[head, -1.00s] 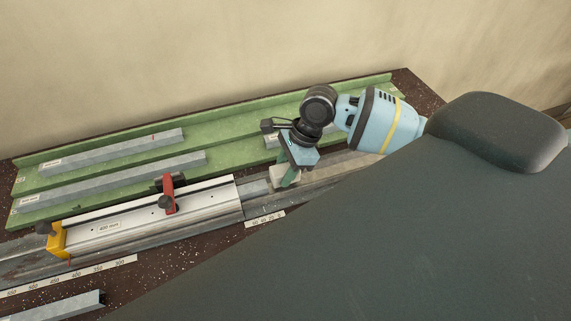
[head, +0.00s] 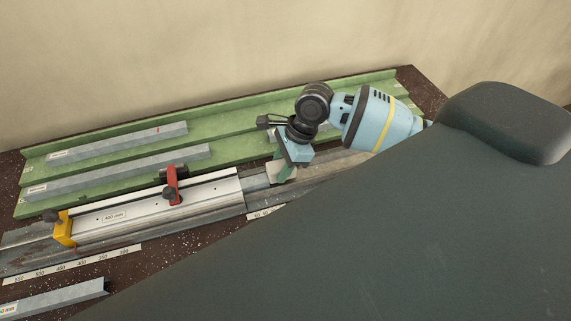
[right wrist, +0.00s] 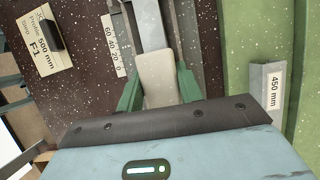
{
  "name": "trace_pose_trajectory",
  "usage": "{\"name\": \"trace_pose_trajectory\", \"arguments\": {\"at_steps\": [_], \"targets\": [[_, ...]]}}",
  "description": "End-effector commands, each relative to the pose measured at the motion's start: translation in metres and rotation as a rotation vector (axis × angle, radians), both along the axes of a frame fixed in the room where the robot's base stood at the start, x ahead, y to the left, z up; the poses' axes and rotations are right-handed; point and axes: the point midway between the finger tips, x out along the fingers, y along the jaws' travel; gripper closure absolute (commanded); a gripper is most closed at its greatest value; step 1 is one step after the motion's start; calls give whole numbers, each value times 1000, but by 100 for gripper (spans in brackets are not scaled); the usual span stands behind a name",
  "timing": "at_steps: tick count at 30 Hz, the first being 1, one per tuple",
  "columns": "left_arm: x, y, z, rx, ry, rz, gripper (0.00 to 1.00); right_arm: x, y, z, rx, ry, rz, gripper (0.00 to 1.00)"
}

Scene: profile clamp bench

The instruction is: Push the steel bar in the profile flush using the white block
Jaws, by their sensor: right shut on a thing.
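The aluminium profile (head: 150,209), labelled 400 mm, lies in a rail on the bench under a red clamp (head: 172,186). A yellow stop (head: 64,228) sits at its left end. The steel bar (head: 257,182) sticks out of the profile's right end; it also shows in the right wrist view (right wrist: 149,25). My right gripper (right wrist: 158,90) is shut on the white block (right wrist: 157,76), with green fingers on both sides. The block's front edge appears to meet the bar's end; I cannot tell whether they touch. In the head view the block (head: 282,174) is partly hidden. My left gripper is out of view.
A green rack (head: 222,130) behind holds several grey bars, one labelled 450 mm (right wrist: 267,92). Another bar (head: 60,298) lies at the front left. A scale strip (head: 80,262) runs along the rail's front. A card (right wrist: 42,42) lies on the bench. My dark body hides the front right.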

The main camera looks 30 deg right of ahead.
Motion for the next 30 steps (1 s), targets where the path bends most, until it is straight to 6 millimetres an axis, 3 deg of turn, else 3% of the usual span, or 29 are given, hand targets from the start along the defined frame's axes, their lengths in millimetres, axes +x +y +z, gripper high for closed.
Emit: {"name": "trace_pose_trajectory", "arguments": {"at_steps": [30], "targets": [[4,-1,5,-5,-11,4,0,8,35,1,3,-2,3,90]]}}
